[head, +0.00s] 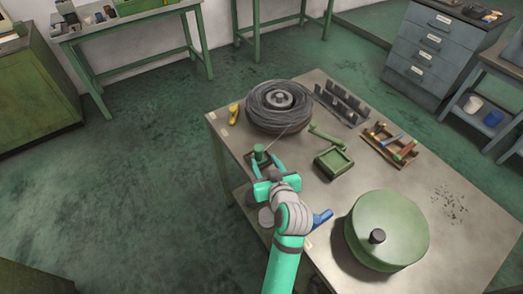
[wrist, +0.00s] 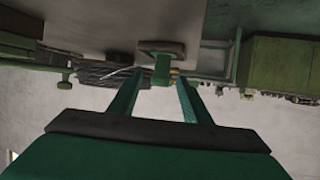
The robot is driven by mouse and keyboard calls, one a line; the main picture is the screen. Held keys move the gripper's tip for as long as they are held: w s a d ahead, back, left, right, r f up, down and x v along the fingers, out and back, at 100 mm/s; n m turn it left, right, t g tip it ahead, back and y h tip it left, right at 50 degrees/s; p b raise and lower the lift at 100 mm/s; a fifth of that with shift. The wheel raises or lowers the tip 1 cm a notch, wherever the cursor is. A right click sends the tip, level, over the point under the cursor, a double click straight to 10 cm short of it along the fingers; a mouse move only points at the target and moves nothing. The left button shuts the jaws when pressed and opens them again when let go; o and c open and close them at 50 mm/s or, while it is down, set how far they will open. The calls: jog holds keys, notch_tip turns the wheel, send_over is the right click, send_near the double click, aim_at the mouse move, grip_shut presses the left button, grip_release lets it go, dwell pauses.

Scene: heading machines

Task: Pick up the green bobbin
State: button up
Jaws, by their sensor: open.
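The green bobbin (head: 259,150) stands upright at the left edge of the grey table (head: 455,185), on a small dark tray or base. My gripper (head: 267,165) is just in front of it, with its teal fingers pointing toward it. In the wrist view, which looks upside down, the green bobbin (wrist: 161,70) shows between and beyond the tips of my open gripper (wrist: 163,82). The fingers stand apart on either side, and nothing is clearly held. Whether either finger touches the bobbin I cannot tell.
A wire coil (head: 281,106) lies behind the bobbin, with a yellow item (head: 233,114) beside it. A green box with a lever (head: 333,163), a tool tray (head: 390,145) and a large green drum (head: 387,230) are to the right. A blue-handled object (head: 322,217) lies near my wrist.

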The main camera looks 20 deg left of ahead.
aim_at(260, 155)
jog(key=shift+w+a+f, duration=0.5)
jog(key=shift+w+a, duration=0.2)
jog(key=shift+a, duration=0.15)
jog(key=shift+x, duration=2.65)
jog(key=shift+w+r, duration=0.1)
jog(key=shift+r, duration=0.1)
jog(key=c, duration=1)
jog(key=shift+r, duration=0.1)
jog(key=shift+c, duration=0.2)
